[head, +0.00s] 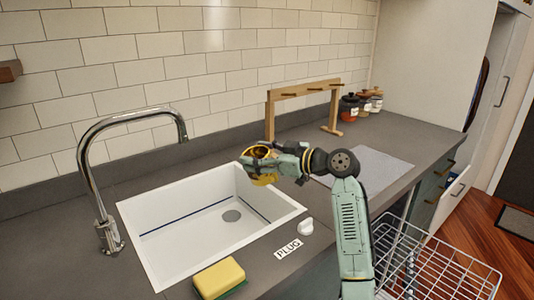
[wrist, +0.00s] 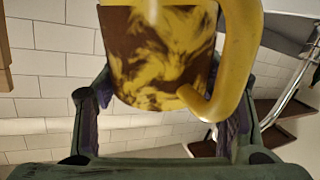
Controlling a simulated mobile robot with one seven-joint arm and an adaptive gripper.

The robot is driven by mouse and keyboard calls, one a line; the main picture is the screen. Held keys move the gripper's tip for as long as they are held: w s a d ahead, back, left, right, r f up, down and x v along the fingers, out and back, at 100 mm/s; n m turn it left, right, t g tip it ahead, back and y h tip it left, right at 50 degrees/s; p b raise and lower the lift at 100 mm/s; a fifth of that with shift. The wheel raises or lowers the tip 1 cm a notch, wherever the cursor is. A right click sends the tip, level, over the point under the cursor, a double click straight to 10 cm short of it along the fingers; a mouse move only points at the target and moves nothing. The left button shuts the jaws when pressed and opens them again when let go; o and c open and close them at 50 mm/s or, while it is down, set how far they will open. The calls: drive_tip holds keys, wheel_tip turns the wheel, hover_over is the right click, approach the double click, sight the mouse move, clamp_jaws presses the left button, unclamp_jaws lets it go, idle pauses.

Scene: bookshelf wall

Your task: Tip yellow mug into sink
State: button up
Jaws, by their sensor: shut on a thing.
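My gripper (head: 275,158) is shut on the yellow mug (head: 262,176) and holds it above the right back corner of the white sink (head: 135,235). In the head view my fingers hide part of the mug, and its tilt is hard to tell. In the wrist view the mug (wrist: 155,60) is close up between my two fingers (wrist: 160,110). It has a brown and yellow marbled pattern and a yellow handle on the right side. The mug's inside is not clear in either view. The sink basin looks empty, with a grey drain in its floor.
A chrome tap (head: 110,150) arches at the sink's left. A yellow sponge (head: 219,278), a white plug (head: 306,226) and a PLUG label (head: 288,249) lie by the front rim. A wooden rack (head: 270,105) and several jars (head: 349,107) stand behind. A wire basket (head: 440,265) is at lower right.

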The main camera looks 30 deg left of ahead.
drive_tip(key=shift+s+a+n, duration=0.15)
drive_tip(key=shift+s+n, duration=0.15)
drive_tip(key=shift+s, duration=0.15)
drive_tip(key=s+a+f+n+t+h+b, duration=0.1)
drive_tip(key=s+a+f+n+h+b, duration=0.1)
drive_tip(key=s+f+n+b, duration=0.1)
drive_tip(key=shift+s+a+f+h+b, duration=0.25)
drive_tip(key=shift+s+f+h+b, duration=0.05)
drive_tip(key=shift+s+f+b, duration=0.2)
drive_tip(key=shift+s+a+f+n+t+h+b, duration=0.15)
drive_tip(key=shift+s+f+n+t+h+b, duration=0.2)
drive_tip(key=shift+f+n+b, duration=0.2)
drive_tip(key=shift+s+a+f+n+t+h+b, duration=0.15)
drive_tip(key=shift+s+f+n+t+h+b, duration=0.15)
drive_tip(key=shift+f+n+b, duration=0.2)
drive_tip(key=shift+r, duration=0.1)
drive_tip(key=shift+s+a+r+n+t+h, duration=0.2)
drive_tip(key=shift+s+n+t+h, duration=0.15)
drive_tip(key=shift+n+t, duration=0.2)
